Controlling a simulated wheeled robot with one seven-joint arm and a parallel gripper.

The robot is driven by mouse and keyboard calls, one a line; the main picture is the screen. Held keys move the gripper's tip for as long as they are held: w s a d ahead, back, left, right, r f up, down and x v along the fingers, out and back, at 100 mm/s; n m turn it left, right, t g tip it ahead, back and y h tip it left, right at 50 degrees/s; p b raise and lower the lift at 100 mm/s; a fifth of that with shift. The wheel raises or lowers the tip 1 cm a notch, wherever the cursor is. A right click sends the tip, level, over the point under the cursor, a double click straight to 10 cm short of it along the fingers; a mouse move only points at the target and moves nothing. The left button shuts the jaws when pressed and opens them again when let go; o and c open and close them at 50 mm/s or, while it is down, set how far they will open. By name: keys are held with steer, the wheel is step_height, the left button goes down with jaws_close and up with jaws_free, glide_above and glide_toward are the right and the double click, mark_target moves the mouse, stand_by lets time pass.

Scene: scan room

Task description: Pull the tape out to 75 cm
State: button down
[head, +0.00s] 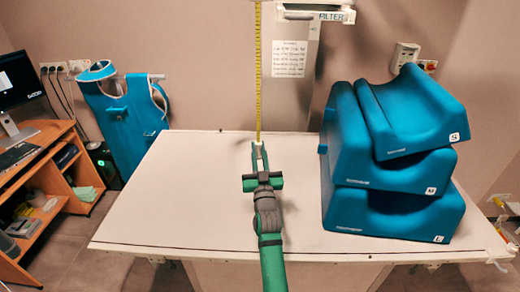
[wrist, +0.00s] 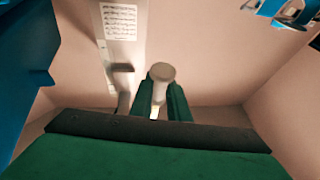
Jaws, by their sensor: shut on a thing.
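A yellow tape (head: 258,75) hangs as a straight vertical strip in the head view, from the top edge of the picture down to my gripper. My gripper (head: 259,148) is over the white table and shut on the tape's lower end. In the wrist view, the two green fingers of my gripper (wrist: 160,103) close on a pale round-topped piece (wrist: 161,73) at the tape's end. The tape's upper end and its case are out of view. I cannot read the marks on the tape.
The white table (head: 180,190) is bare on its left side. Blue stacked cushions (head: 390,170) stand on its right. Behind is a grey column (head: 292,90) with a printed sheet (head: 289,58). A blue apron (head: 125,115) and a wooden desk (head: 45,190) are at left.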

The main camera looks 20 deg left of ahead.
mark_target(259, 153)
steer(key=c, duration=2)
jaws_free()
steer(key=shift+f, duration=0.1)
steer(key=shift+v, duration=5.35)
steer(key=shift+a, duration=0.1)
